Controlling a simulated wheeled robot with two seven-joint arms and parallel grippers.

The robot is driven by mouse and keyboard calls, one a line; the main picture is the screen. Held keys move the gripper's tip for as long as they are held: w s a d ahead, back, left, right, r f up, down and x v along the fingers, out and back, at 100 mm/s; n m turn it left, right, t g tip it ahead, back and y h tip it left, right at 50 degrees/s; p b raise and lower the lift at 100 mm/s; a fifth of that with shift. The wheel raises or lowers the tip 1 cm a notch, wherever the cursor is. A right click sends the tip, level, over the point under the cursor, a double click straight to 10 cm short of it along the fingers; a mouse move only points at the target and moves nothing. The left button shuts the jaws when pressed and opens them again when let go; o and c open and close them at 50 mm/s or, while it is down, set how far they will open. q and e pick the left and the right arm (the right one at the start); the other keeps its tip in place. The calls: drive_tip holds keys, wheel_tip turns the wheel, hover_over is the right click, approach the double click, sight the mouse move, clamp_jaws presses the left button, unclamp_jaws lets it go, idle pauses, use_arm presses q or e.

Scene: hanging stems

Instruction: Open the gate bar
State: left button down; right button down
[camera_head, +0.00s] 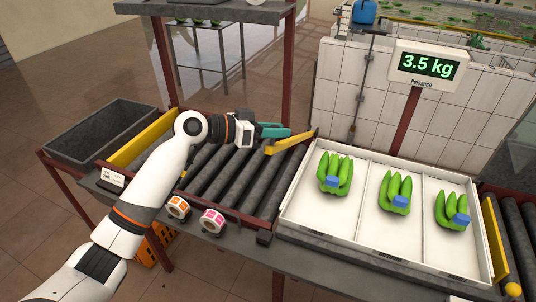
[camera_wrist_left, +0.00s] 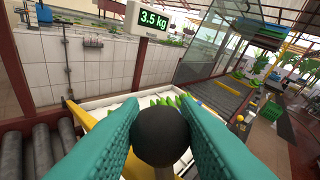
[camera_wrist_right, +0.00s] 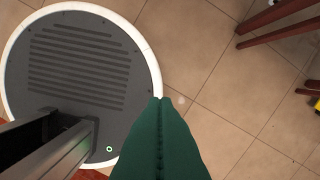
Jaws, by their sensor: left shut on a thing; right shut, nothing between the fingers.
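The yellow gate bar (camera_head: 290,141) stands at the left end of the white tray, where the rollers meet it. It slants up to the right in the head view. In the left wrist view part of the yellow bar (camera_wrist_left: 80,114) shows behind the left finger. My left gripper (camera_head: 288,131) is at the bar, with teal fingers shut on a round black knob (camera_wrist_left: 162,137). The knob's join to the bar is hidden. My right gripper (camera_wrist_right: 165,100) is shut and empty above the tiled floor, outside the head view.
The white tray (camera_head: 372,246) has three compartments, each with a green banana bunch. A scale display (camera_head: 428,65) reads 3.5 kg on a red post. Dark rollers (camera_head: 222,179) lie under my left arm. Two label rolls (camera_head: 212,222) sit at the front edge.

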use_arm(q)
drive_tip(key=w+r, duration=0.1)
drive_tip(key=r, duration=0.1)
drive_tip(key=w+d+r, duration=0.1)
drive_tip(key=w+r, duration=0.1)
drive_tip(key=shift+w+r, duration=0.1)
drive_tip(key=shift+r, duration=0.2)
